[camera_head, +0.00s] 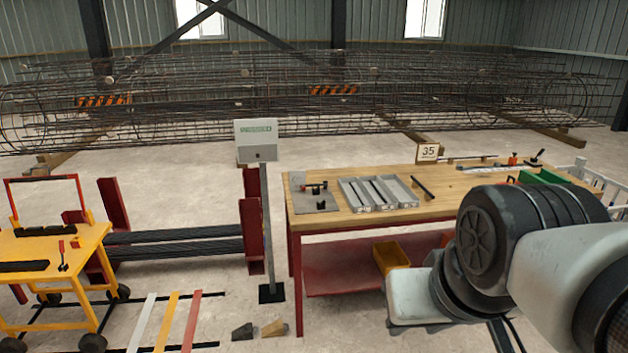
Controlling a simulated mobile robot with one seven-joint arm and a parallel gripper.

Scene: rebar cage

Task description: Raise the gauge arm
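No part is clearly marked as the gauge arm. On the left end of the wooden workbench (345,213) lies a grey plate (309,204). A small red and black device (315,187) lies flat across it, and it may be the gauge; its details are too small to tell. A small dark lever (537,157) with a knob stands at the bench's far right end. My arm (490,235) fills the lower right and covers the bench's front right part. My gripper's fingers do not show.
A metal tray (404,190) with slots and a black bar (422,187) lie mid-bench. A green box (540,177) is at the right. A grey box on a post (267,230) stands left of the bench. A yellow cart (50,245) is far left. Rebar cages (300,95) lie behind.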

